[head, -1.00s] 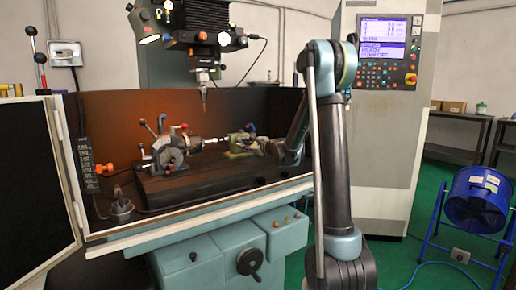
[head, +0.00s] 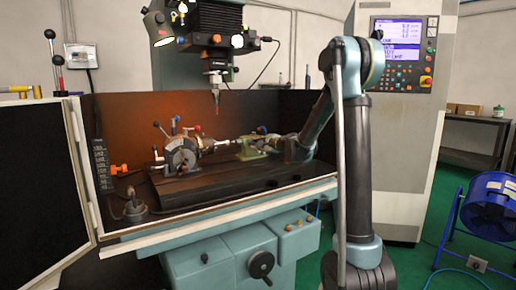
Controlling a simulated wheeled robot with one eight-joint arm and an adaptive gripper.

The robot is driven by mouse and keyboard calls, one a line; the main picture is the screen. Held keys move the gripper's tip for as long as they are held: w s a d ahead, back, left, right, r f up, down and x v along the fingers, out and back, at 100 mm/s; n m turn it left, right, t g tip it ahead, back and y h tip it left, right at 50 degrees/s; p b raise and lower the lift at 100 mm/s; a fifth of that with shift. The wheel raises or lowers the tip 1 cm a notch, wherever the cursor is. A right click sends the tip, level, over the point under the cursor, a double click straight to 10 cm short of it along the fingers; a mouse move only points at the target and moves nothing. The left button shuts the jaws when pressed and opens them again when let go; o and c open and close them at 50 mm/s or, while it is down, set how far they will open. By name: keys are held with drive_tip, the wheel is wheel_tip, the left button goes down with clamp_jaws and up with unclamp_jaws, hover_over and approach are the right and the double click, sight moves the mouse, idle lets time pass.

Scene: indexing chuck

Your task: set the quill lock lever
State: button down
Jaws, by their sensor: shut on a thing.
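The tailstock (head: 253,148) is a small pale green block on the dark machine bed, right of the indexing head (head: 180,156). A small blue-tipped lever (head: 262,130) stands on top of it; I cannot tell for sure that this is the quill lock lever. My gripper (head: 279,144) is at the right end of the tailstock, shut on a small part there. The fingers are tiny and partly hidden in this view, so which part they hold is not clear.
A spindle with a probe-like tip (head: 216,100) hangs above the bed between indexing head and tailstock. Enclosure walls (head: 130,115) stand behind and at the sides. A control cabinet (head: 400,150) is at right, with a blue fan (head: 487,208) on the floor.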

drive_tip(key=shift+s, duration=0.15)
drive_tip(key=c, duration=1.4)
unclamp_jaws()
drive_tip(key=v, duration=1.2)
drive_tip(key=shift+f, duration=0.1)
drive_tip(key=s+d+f+n+g+h, duration=0.3)
drive_tip(key=s+d+f+n, duration=0.2)
drive_tip(key=s, duration=0.9)
drive_tip(key=s+d+f+n+g+h, duration=0.3)
drive_tip(key=s+d+f, duration=0.6)
drive_tip(key=s, duration=0.6)
drive_tip(key=s+d+f+n+g+h, duration=0.3)
drive_tip(key=s+d+f+n, duration=0.3)
drive_tip(key=s, duration=0.9)
drive_tip(key=shift+s+d+f+n+g+h, duration=0.15)
drive_tip(key=shift+d+f+g+h, duration=0.15)
drive_tip(key=shift+f, duration=0.2)
drive_tip(key=shift+s+d+f+n+g+h, duration=0.15)
drive_tip(key=shift+d+f+h, duration=0.1)
drive_tip(key=shift+f+h, duration=0.2)
